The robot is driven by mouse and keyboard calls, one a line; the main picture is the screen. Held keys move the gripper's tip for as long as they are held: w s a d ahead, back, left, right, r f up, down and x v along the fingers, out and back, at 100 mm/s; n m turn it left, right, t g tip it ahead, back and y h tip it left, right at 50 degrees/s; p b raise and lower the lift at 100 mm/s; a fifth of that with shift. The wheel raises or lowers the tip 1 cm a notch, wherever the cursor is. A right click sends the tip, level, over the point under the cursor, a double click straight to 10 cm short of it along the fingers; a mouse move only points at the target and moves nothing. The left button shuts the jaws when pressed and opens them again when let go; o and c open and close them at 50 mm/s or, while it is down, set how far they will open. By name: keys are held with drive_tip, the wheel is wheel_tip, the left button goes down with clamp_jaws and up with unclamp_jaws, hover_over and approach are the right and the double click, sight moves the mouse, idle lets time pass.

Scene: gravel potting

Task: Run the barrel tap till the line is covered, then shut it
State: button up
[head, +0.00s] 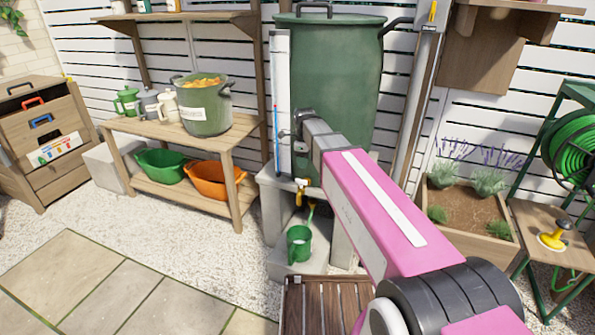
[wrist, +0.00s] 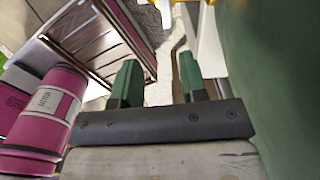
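The green barrel (head: 345,65) stands on grey blocks. Its small yellow tap (head: 300,194) sticks out low on the front; I cannot tell how its handle is set. A green can (head: 299,244) stands on a low block below the tap. The line and any water in the can are too small to make out. My arm reaches to the barrel's front left, above the tap. My gripper (wrist: 158,72) shows in the wrist view with two green fingers apart and nothing between them. The barrel's wall (wrist: 285,70) is close on its right.
A white gauge board (head: 282,100) with a blue tube stands at the barrel's left. A wooden bench (head: 150,128) with a pot and tubs is further left. A planter (head: 470,238) and hose reel (head: 575,150) are right. A slatted wooden surface (head: 325,305) lies in front.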

sight(301, 180)
drive_tip(key=shift+m, duration=0.4)
drive_tip(key=f, duration=0.3)
drive_tip(key=w+f, duration=0.1)
drive_tip(key=f, duration=0.2)
drive_tip(key=a+f, duration=0.1)
drive_tip(key=f, duration=0.3)
drive_tip(key=shift+w, duration=0.2)
clamp_jaws()
